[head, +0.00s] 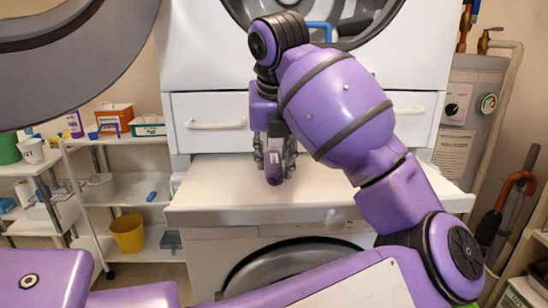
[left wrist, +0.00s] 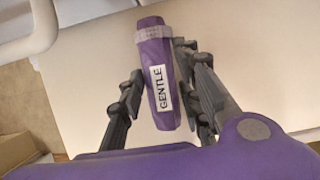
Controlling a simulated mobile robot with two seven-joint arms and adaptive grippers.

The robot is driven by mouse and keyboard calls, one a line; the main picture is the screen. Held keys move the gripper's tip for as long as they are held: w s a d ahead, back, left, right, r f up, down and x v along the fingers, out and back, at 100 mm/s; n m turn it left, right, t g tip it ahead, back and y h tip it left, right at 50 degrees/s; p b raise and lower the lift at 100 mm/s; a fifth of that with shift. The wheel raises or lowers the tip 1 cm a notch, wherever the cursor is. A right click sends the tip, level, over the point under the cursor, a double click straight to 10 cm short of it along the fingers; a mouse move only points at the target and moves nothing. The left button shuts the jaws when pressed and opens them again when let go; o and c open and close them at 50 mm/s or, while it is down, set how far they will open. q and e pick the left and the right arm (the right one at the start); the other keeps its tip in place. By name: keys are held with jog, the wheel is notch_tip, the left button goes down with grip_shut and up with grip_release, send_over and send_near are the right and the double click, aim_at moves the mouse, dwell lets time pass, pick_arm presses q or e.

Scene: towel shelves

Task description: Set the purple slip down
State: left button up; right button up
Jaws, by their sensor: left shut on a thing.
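The purple slip (left wrist: 158,75) is a narrow purple piece with a white label reading "GENTLE" and a greyish band near its far end. My left gripper (left wrist: 165,66) is shut on it, with dark fingers on both sides. In the head view my left gripper (head: 274,152) points down over the white worktop (head: 220,183) between the two machines. The slip's dark purple lower end (head: 274,174) shows between the fingers. I cannot tell whether it touches the worktop. My right gripper is not in view.
White drawers (head: 208,122) with handles are behind the gripper, under the upper machine. A front-loading washer (head: 225,262) is below the worktop. At left are white shelves (head: 135,186) with a yellow bucket (head: 128,233). A grey boiler (head: 470,115) stands at right. The worktop around the gripper is clear.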

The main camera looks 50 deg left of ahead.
pick_arm(q)
jog(key=shift+f, duration=0.15)
jog(key=o, duration=1.2)
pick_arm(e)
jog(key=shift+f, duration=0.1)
pick_arm(q)
jog(key=shift+r, duration=0.35)
jog(key=p+v, duration=0.1)
jog(key=v, duration=1)
jog(key=shift+r+p, duration=0.3)
jog(key=shift+r, duration=0.05)
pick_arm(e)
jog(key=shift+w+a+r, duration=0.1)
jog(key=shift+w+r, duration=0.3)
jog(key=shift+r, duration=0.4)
pick_arm(q)
jog(key=shift+s, duration=0.1)
